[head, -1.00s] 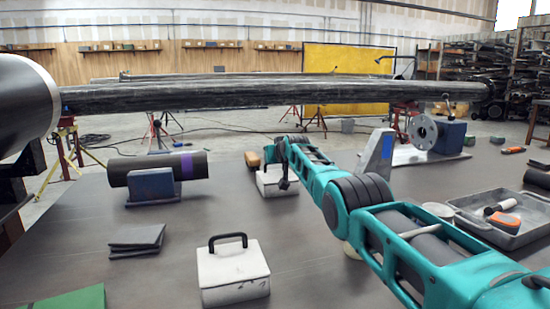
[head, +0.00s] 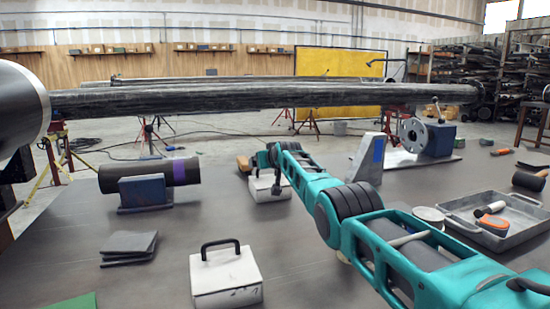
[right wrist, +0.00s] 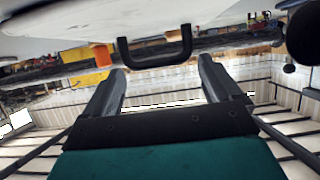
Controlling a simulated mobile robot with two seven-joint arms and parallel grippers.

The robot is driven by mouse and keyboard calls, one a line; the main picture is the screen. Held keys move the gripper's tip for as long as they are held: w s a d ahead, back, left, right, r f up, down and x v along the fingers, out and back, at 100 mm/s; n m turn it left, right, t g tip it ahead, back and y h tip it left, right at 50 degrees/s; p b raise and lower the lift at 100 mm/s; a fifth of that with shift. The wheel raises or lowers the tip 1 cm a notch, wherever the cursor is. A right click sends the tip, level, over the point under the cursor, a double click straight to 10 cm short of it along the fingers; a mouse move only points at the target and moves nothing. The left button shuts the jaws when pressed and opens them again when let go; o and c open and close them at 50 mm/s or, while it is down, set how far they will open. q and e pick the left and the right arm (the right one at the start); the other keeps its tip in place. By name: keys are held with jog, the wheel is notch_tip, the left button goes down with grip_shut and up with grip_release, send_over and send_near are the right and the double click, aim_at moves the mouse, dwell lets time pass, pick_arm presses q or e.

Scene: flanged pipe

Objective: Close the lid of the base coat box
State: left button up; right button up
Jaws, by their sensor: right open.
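Two white boxes with black handles stand on the dark table. The near box (head: 226,278) is in the lower middle of the head view and its lid looks shut. The far box (head: 266,190) is partly hidden behind my right arm. I cannot read a label on either, so I cannot tell which is the base coat box. My right gripper (head: 274,168) is at the far box. In the right wrist view my right gripper (right wrist: 160,85) is open, with a black handle (right wrist: 155,50) and white surface just beyond its fingertips. My left gripper is not in view.
A dark pipe with a purple band (head: 160,172) rests on a blue support at the left. Grey pads (head: 128,246) lie nearer. A grey tray (head: 480,238) with tools is at the right. A flanged part (head: 412,134) stands at the back right.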

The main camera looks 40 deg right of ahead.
aim_at(270, 180)
jog(key=s+r+p, duration=0.1)
jog(key=p, duration=0.2)
jog(key=shift+s+a+r+p, duration=0.25)
jog(key=shift+s+p, duration=0.2)
jog(key=shift+p, duration=0.55)
jog(key=shift+s+a, duration=0.2)
jog(key=shift+s, duration=0.1)
jog(key=shift+p+v, duration=0.65)
jog(key=shift+v, duration=0.75)
jog(key=p+v, duration=0.1)
jog(key=v, duration=0.6)
jog(key=shift+f, duration=0.2)
